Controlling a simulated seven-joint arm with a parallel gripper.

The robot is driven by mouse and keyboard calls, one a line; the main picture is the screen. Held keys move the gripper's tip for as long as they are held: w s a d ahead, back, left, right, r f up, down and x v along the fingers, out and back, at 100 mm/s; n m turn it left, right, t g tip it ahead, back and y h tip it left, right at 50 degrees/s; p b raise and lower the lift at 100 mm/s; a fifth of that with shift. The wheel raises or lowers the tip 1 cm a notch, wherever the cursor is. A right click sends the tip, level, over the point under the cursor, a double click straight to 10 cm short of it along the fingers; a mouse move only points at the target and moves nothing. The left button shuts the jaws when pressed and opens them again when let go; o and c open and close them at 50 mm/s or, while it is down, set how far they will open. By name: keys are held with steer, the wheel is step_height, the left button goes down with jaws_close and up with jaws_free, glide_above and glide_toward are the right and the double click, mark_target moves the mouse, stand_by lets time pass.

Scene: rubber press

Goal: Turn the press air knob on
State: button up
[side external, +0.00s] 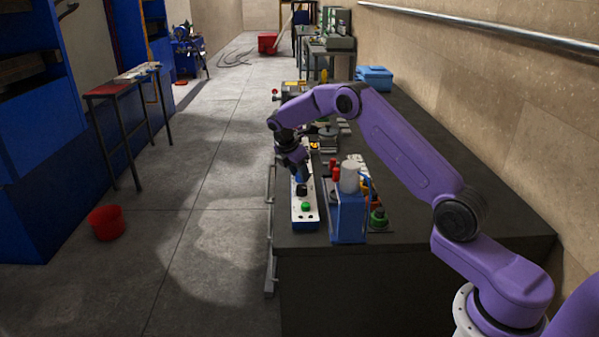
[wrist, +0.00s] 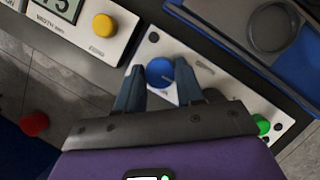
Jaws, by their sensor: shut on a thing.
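The blue round press air knob (wrist: 160,72) with a pale mark shows in the wrist view on a white control panel (wrist: 222,84). My gripper (wrist: 160,78) has one dark finger on each side of this knob and is shut on it. In the side external view my gripper (side external: 302,178) points down at the same white panel (side external: 304,225), which lies along the left edge of the dark bench. There the knob is hard to tell from the dark fingertips. A green button (side external: 306,207) sits on the panel nearer the camera; it also shows in the wrist view (wrist: 263,125).
A blue box-like unit (side external: 347,218) with a white cylinder on top stands just right of the panel. A grey display unit with a yellow button (wrist: 104,25) is beside the panel. A red bucket (side external: 106,222) stands on the floor left of the bench (side external: 440,235).

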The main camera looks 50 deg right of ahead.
steer(key=m, duration=0.2)
steer(key=m+g, duration=0.1)
steer(key=m, duration=0.1)
steer(key=shift+w+m+g+y, duration=0.2)
steer(key=shift+m+g+y, duration=0.1)
steer(key=shift+y, duration=0.1)
steer(key=shift+d+m+g, duration=0.1)
steer(key=shift+m+g, duration=0.5)
steer(key=shift+m, duration=1)
steer(key=shift+m+y, duration=0.4)
steer(key=o, duration=1)
